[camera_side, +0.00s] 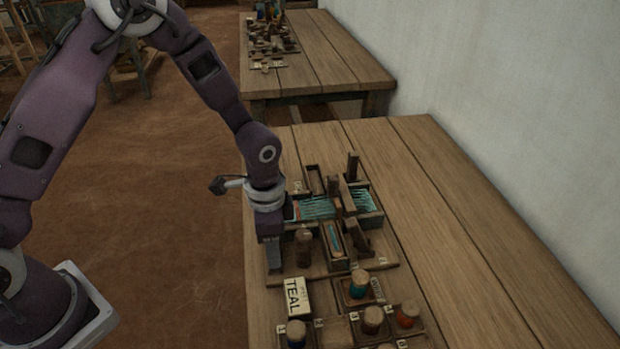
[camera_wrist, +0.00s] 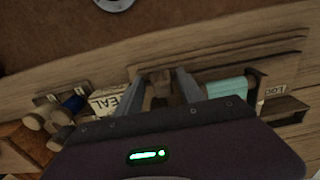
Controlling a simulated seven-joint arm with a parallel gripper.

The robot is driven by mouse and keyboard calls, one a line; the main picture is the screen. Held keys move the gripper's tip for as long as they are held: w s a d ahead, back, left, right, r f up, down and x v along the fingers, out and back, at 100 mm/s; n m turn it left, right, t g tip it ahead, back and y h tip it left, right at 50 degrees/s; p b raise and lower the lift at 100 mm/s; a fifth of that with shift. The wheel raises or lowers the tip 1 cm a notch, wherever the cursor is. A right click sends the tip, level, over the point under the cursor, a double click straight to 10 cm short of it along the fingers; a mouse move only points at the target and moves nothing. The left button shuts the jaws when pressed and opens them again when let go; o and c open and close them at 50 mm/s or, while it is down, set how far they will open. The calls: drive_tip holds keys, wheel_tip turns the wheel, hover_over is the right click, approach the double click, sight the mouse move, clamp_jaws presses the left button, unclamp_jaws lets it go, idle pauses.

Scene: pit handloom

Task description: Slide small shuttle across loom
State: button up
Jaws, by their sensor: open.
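The small loom shows in the side view with teal warp threads (camera_side: 318,208) across its wooden frame and upright posts. A narrow wooden tray in front holds a slim teal-filled piece that looks like the small shuttle (camera_side: 334,239). My gripper (camera_side: 272,266) points down at the left edge of the loom board, left of the tray and apart from it. In the wrist view my gripper (camera_wrist: 160,78) has its two fingers apart. A brown wooden piece (camera_wrist: 161,92) shows between or beyond them; whether they touch it I cannot tell. Teal threads or cloth (camera_wrist: 232,87) lie to the right.
A wooden spool (camera_side: 303,246) stands just right of my gripper. A box marked TEAL (camera_side: 295,297) and several thread spools, one teal and orange (camera_side: 359,283), stand in front. The table's right side (camera_side: 450,250) is clear, up to the white wall (camera_side: 500,110).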

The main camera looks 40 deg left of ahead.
drive_tip(key=shift+r, duration=3.25)
drive_tip(key=shift+r, duration=0.1)
drive_tip(key=s+a+r+n+t, duration=0.2)
drive_tip(key=s+a+r, duration=0.15)
drive_tip(key=r, duration=0.45)
drive_tip(key=s+a+r+n+t, duration=0.15)
drive_tip(key=s+r, duration=0.25)
drive_tip(key=r, duration=0.4)
drive_tip(key=s+a+r+n+t, duration=0.1)
drive_tip(key=s+r+n, duration=0.1)
drive_tip(key=s, duration=0.4)
drive_tip(key=s+a+r+n+t, duration=0.1)
drive_tip(key=s+a+r+n, duration=0.1)
drive_tip(key=s, duration=0.4)
drive_tip(key=shift+s+a+r+n, duration=0.2)
drive_tip(key=shift+s+n, duration=0.1)
drive_tip(key=shift+n, duration=0.45)
